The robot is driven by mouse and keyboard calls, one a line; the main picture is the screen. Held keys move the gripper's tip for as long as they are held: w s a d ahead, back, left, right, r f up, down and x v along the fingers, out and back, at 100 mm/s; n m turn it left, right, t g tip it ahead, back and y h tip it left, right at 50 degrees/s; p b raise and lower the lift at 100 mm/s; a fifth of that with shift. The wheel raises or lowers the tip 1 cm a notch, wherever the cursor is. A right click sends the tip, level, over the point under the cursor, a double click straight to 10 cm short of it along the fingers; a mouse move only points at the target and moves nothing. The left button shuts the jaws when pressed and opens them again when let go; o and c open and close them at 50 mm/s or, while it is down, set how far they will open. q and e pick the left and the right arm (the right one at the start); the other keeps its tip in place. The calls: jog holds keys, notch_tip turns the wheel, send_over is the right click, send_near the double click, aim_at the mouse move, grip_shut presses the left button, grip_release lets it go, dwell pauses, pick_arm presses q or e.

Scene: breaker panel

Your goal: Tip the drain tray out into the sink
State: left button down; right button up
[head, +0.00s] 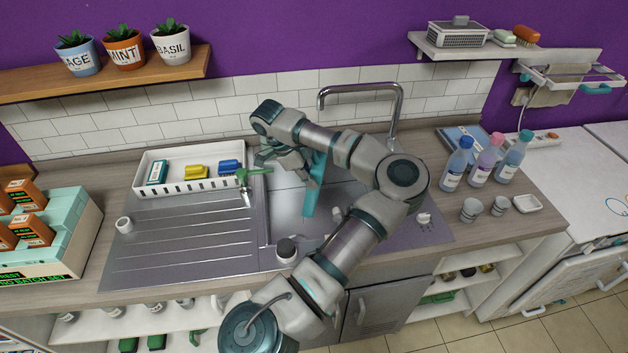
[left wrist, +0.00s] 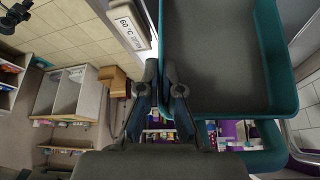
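The teal drain tray (head: 314,190) is over the sink (head: 286,206), turned up on its edge, so the head view shows it as a narrow upright slab. My left gripper (head: 300,160) is at its upper left and appears shut on its rim. In the left wrist view the tray (left wrist: 279,60) shows its grey inside, which looks empty, and the fingers of my left gripper (left wrist: 161,88) lie on either side of its rim. My arm hides part of the sink. Whether the tray touches the basin cannot be told. My right gripper is not in view.
A chrome tap (head: 362,87) arches behind the sink. A white rack (head: 190,180) with small boxes stands at the left, with a green-handled tool (head: 245,188) at its corner. Bottles (head: 484,160) and cups (head: 471,209) stand on the right counter. The ribbed drainboard (head: 180,240) is largely clear.

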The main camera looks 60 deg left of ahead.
pick_arm(q)
jog(key=shift+s, duration=0.15)
dwell(0.4)
jog(key=shift+s+a+r, duration=0.1)
jog(key=shift+s+a, duration=0.2)
dwell(0.3)
jog(key=shift+t, duration=0.3)
jog(key=shift+s+a+h+p, duration=0.25)
jog(key=shift+s+h+p, duration=0.05)
jog(key=shift+s, duration=0.05)
jog(key=shift+r+t, duration=0.1)
jog(key=shift+t, duration=0.2)
